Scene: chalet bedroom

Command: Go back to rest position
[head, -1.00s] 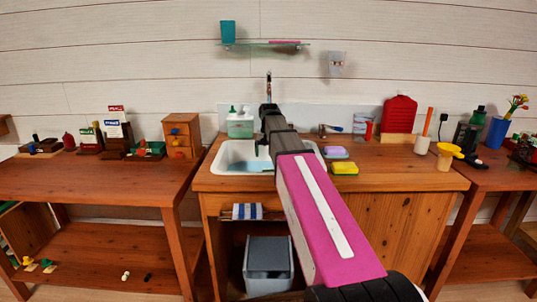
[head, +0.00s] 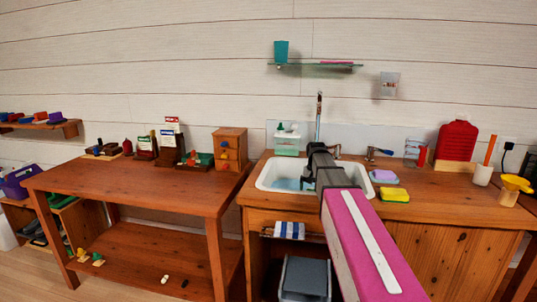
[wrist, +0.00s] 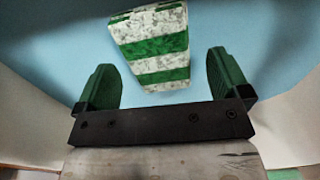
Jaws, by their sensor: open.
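My arm reaches out over the white sink (head: 266,185) in the wooden counter in the head view. Its far end is over the basin, and my gripper's fingertips are hard to make out there. In the wrist view my gripper (wrist: 162,85) shows two green fingers spread wide apart, with nothing held between them. A green-and-white striped block (wrist: 152,45) lies beyond the fingers against a pale blue surface. I cannot tell if it touches that surface.
A purple sponge (head: 383,176) and a yellow sponge (head: 395,195) lie right of the sink. A soap dispenser (head: 287,141) stands behind it. A wooden table (head: 130,186) with small items stands left, and a grey bin (head: 305,278) sits under the counter.

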